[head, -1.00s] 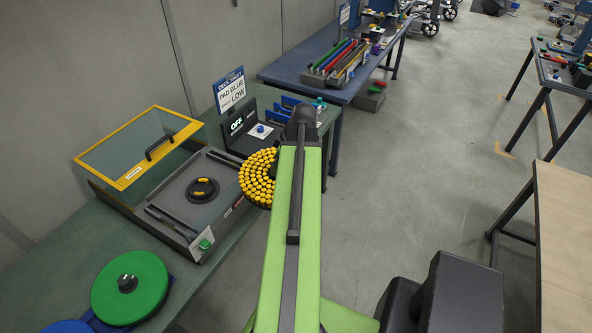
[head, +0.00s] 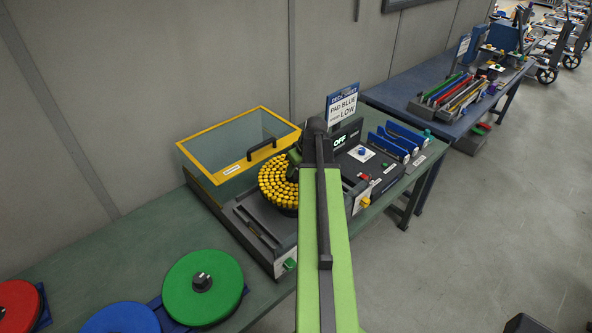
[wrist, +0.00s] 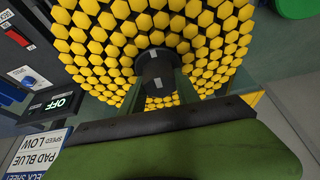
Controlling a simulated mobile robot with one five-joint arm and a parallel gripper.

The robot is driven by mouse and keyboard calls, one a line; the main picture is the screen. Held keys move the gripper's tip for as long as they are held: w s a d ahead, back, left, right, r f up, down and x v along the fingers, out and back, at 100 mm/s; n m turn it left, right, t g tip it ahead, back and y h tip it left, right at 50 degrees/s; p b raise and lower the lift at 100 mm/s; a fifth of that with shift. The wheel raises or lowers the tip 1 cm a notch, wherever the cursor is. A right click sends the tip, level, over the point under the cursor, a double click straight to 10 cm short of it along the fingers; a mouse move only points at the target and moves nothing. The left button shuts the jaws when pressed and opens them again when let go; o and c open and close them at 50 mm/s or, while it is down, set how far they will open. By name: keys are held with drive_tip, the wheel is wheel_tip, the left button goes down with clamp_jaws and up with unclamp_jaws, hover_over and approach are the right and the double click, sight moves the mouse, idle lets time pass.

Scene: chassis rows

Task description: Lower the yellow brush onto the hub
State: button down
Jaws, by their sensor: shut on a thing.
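The yellow brush (head: 278,188) is a round disc packed with yellow tufts, held over the grey machine. In the wrist view its yellow face (wrist: 215,45) fills the upper part. My gripper (wrist: 158,75) is shut on the dark stem at the middle of the brush; in the head view the gripper (head: 294,160) is partly hidden by my arm. The hub is hidden in both current views, behind the brush and my arm. I cannot tell the gap between brush and hub.
The machine's yellow-framed clear lid (head: 228,172) stands open behind the brush. A control box reading OFF (head: 341,141) and a sign saying PAD BLUE, LOW (head: 342,107) are to the right. Green (head: 203,287), blue (head: 122,319) and red (head: 17,304) pads lie front left.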

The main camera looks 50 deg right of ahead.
sight(294, 178)
drive_tip(key=shift+w+f, duration=0.25)
drive_tip(key=shift+w, duration=0.15)
drive_tip(key=shift+s+f+b, duration=0.1)
drive_tip(key=shift+f+b, duration=0.2)
drive_tip(key=shift+b, duration=0.1)
wheel_tip(294, 178, down, 4)
drive_tip(key=b, duration=0.3)
drive_tip(key=shift+r, duration=0.15)
drive_tip(key=shift+f+b, duration=0.25)
drive_tip(key=shift+b, duration=0.25)
drive_tip(key=shift+f+b, duration=1.1)
drive_tip(key=shift+f+b, duration=0.3)
drive_tip(key=shift+b, duration=0.05)
drive_tip(key=shift+f, duration=0.2)
